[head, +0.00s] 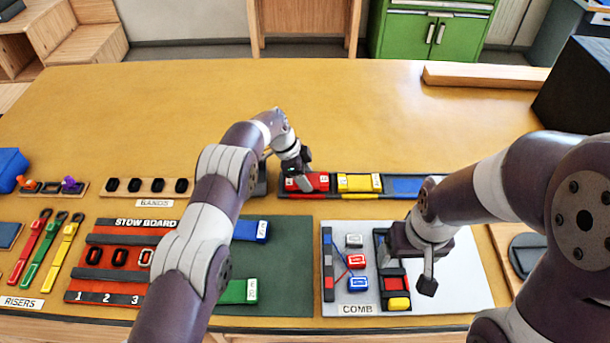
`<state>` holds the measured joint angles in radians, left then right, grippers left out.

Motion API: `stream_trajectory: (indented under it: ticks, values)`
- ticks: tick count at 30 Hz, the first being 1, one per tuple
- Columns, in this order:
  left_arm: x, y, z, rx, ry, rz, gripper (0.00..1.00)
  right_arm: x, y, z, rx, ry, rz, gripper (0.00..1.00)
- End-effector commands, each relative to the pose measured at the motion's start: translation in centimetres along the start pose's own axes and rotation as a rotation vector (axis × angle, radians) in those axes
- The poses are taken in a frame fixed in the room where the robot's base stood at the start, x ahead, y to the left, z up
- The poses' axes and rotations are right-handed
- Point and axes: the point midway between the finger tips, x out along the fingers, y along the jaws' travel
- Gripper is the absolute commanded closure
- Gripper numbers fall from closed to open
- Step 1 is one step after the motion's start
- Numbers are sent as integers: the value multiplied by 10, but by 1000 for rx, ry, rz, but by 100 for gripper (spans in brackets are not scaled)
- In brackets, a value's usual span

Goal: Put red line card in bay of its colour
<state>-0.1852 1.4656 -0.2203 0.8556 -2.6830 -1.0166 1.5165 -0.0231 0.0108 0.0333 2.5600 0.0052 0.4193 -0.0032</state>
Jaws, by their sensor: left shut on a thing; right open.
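The red line card (318,182) is at the left end of the bay rack, in or just over the red bay. My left gripper (304,172) is shut on it from above and hides part of it. I cannot tell whether the card rests on the bay floor. The bay rack (330,196) has a yellow bay holding a yellow card (358,182) and, to the right, a blue bay (405,186) that looks empty. My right gripper (427,274) is open and empty, hanging over the right part of the comb board.
A blue card (250,231) and a green card (240,291) lie on a dark green mat (288,262). The comb board (455,285) holds small coloured blocks. The stow board (110,275) is left of my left forearm.

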Motion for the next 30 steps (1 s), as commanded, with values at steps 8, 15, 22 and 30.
stream_trajectory:
  ticks: [8, 15, 22, 30]
  values:
    - [0, 0, 0, 0, 0, 0, 14, 0, 0, 0, 0, 0, 0, 17]
    - [0, 0, 0, 0, 0, 0, 14, 0, 0, 0, 0, 0, 0, 17]
    - [-19, -1, 1, 1, 0, -3, 14, 7, 0, 1, 0, 0, 0, 17]
    - [-84, -1, 1, 0, 1, -3, 14, 24, 0, 3, 0, 0, 0, 17]
